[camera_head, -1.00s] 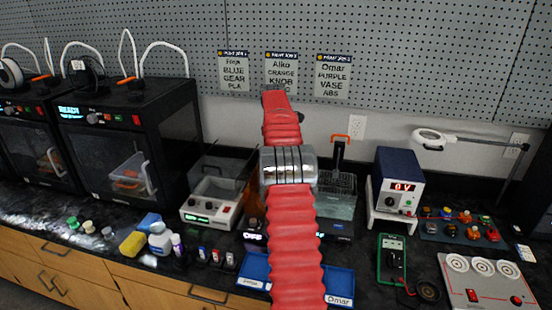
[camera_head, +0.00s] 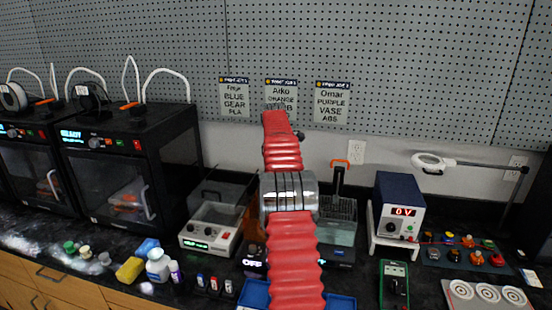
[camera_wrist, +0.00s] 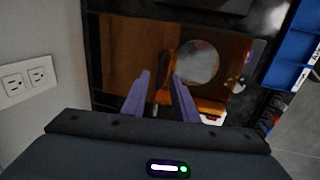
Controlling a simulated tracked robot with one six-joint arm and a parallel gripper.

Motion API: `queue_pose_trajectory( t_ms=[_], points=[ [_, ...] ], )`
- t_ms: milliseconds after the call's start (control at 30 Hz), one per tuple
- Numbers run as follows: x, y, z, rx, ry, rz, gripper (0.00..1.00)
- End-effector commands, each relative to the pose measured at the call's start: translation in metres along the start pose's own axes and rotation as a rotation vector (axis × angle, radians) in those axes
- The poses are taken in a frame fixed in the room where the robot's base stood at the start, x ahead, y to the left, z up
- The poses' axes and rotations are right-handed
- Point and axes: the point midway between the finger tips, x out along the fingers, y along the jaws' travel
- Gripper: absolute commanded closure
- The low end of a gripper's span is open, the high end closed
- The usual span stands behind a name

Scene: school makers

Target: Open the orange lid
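The orange lid (camera_wrist: 120,45) is a see-through amber panel that fills much of the wrist view, with a pale round shape showing through or reflected in it. In the head view only a sliver of the amber lid (camera_head: 247,228) shows, left of my red arm, above a small unit with an "OFF" display (camera_head: 253,262). My gripper (camera_wrist: 161,78) has two purple fingers, apart, over the lid's lower middle. A thin dark bar, perhaps a handle, shows between them; contact cannot be told. In the head view my arm hides the gripper.
A white-fronted unit (camera_head: 211,236) stands left of the lid and a clear tank (camera_head: 340,238) right of it. A blue power supply (camera_head: 399,207) is farther right. Black printers (camera_head: 130,160) stand at the left. The pegboard wall is behind. A wall outlet (camera_wrist: 25,80) shows in the wrist view.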

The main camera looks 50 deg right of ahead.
Motion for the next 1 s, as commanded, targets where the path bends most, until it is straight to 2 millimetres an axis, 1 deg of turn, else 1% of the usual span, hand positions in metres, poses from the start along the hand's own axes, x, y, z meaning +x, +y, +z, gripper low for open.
queue_pose_trajectory(
  t_ms=[33, 300, 500, 800, 1000],
  points=[
    [-0.009, 0.001, -0.001, 0.0, 0.001, 0.004, 0.73],
    [-0.056, 0.001, -0.002, -0.002, 0.001, 0.004, 0.73],
    [-0.084, 0.001, -0.002, -0.002, 0.001, 0.004, 0.73],
    [-0.106, 0.001, -0.002, -0.001, 0.0, 0.003, 0.73],
    [-0.111, 0.0, -0.001, -0.001, -0.001, 0.001, 0.73]
  ],
)
